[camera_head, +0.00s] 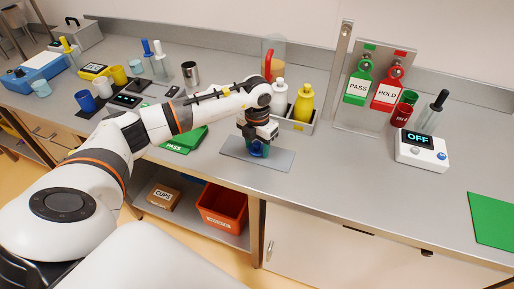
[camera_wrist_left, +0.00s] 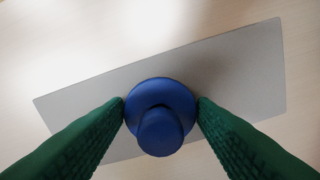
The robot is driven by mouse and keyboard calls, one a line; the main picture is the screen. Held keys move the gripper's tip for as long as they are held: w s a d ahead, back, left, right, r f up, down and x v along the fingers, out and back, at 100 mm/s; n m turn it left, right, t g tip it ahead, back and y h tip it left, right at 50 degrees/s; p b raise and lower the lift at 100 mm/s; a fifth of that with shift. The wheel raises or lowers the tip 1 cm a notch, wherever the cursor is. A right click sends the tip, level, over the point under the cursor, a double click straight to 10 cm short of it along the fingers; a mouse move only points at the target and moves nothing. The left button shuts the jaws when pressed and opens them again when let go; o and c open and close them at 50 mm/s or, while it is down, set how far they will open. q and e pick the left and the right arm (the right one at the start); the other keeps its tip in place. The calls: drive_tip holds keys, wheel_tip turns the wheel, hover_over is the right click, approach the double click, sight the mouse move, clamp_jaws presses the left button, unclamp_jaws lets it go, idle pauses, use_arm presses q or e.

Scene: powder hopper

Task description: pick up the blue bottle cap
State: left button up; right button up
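The blue bottle cap (camera_wrist_left: 162,130), a round disc with a raised knob, sits between my left fingertips in the left wrist view, above a thin grey plate (camera_wrist_left: 245,85). My left gripper (camera_wrist_left: 160,102) has green ridged fingers that meet the disc's rim on both sides, so it looks shut on the cap. In the head view my left gripper (camera_head: 258,149) points down, low over the grey plate (camera_head: 280,161), and mostly hides the cap. I cannot tell whether the cap touches the plate. My right gripper is not in view.
A tray (camera_head: 299,127) with a yellow bottle (camera_head: 303,103) and a white bottle (camera_head: 279,92) stands just behind the gripper. A stand with PASS (camera_head: 357,91) and HOLD (camera_head: 388,95) tags and an OFF device (camera_head: 421,152) are to the right.

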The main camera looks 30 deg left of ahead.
use_arm(q)
drive_tip(key=c, duration=0.6)
drive_tip(key=shift+o, duration=0.2)
drive_tip(key=shift+r, duration=0.1)
